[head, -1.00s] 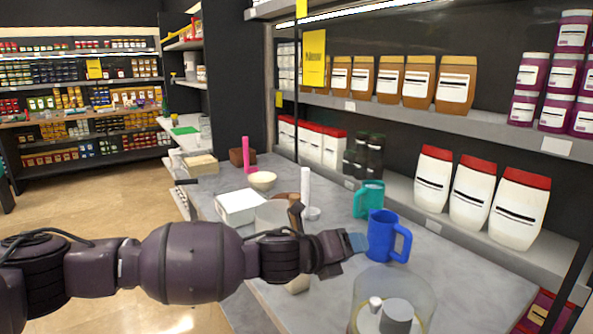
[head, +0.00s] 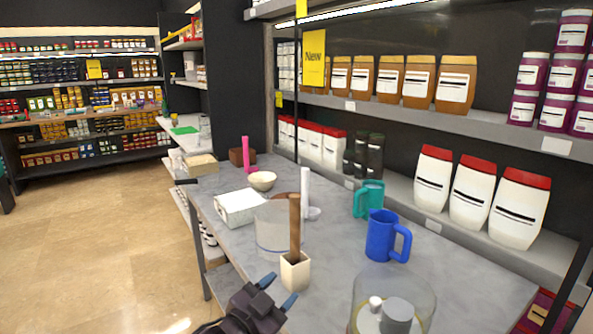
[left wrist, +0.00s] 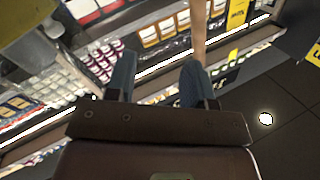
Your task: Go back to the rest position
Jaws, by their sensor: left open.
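My left gripper (head: 278,290) is low in the head view, at the near edge of the grey table (head: 340,243). Its two blue-grey fingers are apart with nothing between them. In the left wrist view the gripper (left wrist: 157,75) is open and empty, with shelves and ceiling lights beyond it. Just past it in the head view stands a cream square holder (head: 295,272) with an upright brown stick (head: 294,225). The gripper appears apart from the holder. My right gripper is not in view.
On the table stand a blue mug (head: 382,237), a teal mug (head: 367,199), a clear vessel (head: 271,232), a white box (head: 240,207), a bowl (head: 262,181) and a glass jar with grey parts (head: 397,315). Shelves border the right. Floor (head: 100,240) is free at left.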

